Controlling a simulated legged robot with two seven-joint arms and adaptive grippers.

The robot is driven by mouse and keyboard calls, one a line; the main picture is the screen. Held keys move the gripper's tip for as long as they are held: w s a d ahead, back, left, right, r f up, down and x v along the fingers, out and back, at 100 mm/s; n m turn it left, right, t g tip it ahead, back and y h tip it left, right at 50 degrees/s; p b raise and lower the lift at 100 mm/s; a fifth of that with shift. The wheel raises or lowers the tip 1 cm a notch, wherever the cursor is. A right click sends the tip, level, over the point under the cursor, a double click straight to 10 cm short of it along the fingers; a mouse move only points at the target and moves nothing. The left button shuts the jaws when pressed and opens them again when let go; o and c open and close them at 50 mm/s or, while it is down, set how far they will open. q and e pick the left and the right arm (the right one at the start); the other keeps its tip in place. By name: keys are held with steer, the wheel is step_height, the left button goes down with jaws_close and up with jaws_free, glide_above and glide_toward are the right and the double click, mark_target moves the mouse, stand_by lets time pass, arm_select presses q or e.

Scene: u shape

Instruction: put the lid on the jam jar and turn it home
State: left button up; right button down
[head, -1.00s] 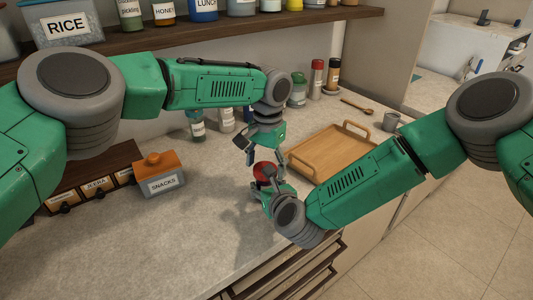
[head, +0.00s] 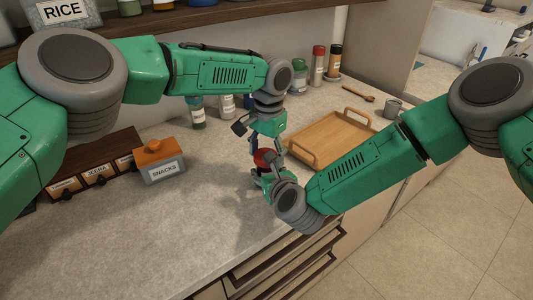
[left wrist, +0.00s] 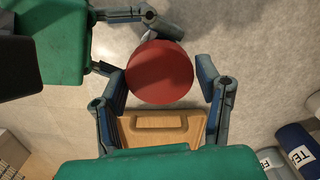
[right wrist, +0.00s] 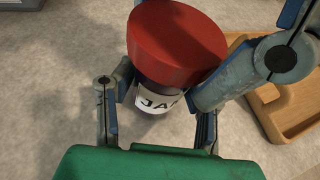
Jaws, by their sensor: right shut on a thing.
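The jam jar (right wrist: 158,98) stands upright, with part of its label showing in the right wrist view. The red lid (right wrist: 178,45) sits on top of it; I cannot tell how tightly it is seated. The lid also shows round from above in the left wrist view (left wrist: 160,72). My right gripper (right wrist: 160,100) is shut on the jar's body, below the lid. My left gripper (left wrist: 161,84) is open above the jar, one finger on each side of the lid, with a small gap at the right finger. In the head view the arms mostly hide the jar.
A wooden tray (head: 300,160) lies just behind the grippers. The orange-topped snacks box (head: 163,175) and a drawer rack (head: 80,165) stand at left. Several jars and bottles (head: 318,68) line the back. The counter's left front is clear.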

arm_select(q)
steer(key=shift+o, duration=0.5)
step_height(320, 180, up, 12)
steer(key=shift+w+d, duration=0.25)
steer(key=shift+d, duration=0.05)
arm_select(e)
steer(key=c, duration=0.8)
jaws_free()
arm_select(q)
steer(key=shift+f, duration=0.1)
arm_select(e)
steer(key=v, duration=1.2)
steer(key=shift+d+f, duration=0.1)
